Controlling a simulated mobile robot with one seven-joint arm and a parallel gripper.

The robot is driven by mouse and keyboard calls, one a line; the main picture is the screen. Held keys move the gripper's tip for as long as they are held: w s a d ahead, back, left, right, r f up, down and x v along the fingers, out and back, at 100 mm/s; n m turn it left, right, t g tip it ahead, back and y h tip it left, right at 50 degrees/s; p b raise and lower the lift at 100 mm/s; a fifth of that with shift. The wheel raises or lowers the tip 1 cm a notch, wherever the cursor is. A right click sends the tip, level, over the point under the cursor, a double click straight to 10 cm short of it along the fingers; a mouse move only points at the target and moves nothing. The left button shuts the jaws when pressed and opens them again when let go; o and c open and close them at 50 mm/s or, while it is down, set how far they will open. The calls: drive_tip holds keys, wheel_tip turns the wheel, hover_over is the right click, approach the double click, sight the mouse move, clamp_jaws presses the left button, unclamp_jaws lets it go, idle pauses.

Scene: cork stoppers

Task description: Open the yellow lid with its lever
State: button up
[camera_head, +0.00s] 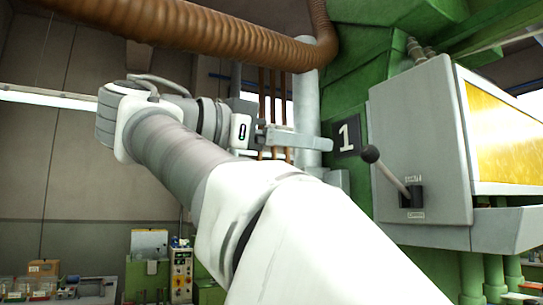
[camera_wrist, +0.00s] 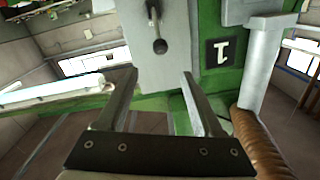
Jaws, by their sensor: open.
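The yellow lid (camera_head: 500,130) is a glossy panel on the right face of a grey machine housing, seen at the right of the head view. The lever (camera_head: 389,172) has a dark ball knob and a thin shaft and tilts up and left from a black mount on the housing. In the wrist view the lever's knob (camera_wrist: 160,46) shows ahead, between the lines of the fingers. My gripper (camera_head: 318,142) is left of the lever, apart from it. In the wrist view my gripper (camera_wrist: 158,75) is open and empty. The yellow lid is not visible there.
The grey housing (camera_head: 422,120) is mounted on a green machine with a number 1 plate (camera_head: 347,135). A grey vertical pipe (camera_head: 307,105) stands behind my gripper. A brown corrugated hose (camera_head: 215,35) crosses above my arm. Workshop equipment (camera_head: 160,265) stands low at the left.

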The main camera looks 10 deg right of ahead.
sight(364, 152)
drive_tip(key=p+x, duration=0.2)
drive_tip(key=x, duration=1.3)
drive_tip(key=shift+w+d+p, duration=0.1)
drive_tip(key=shift+d+p, duration=0.2)
clamp_jaws()
idle(0.6)
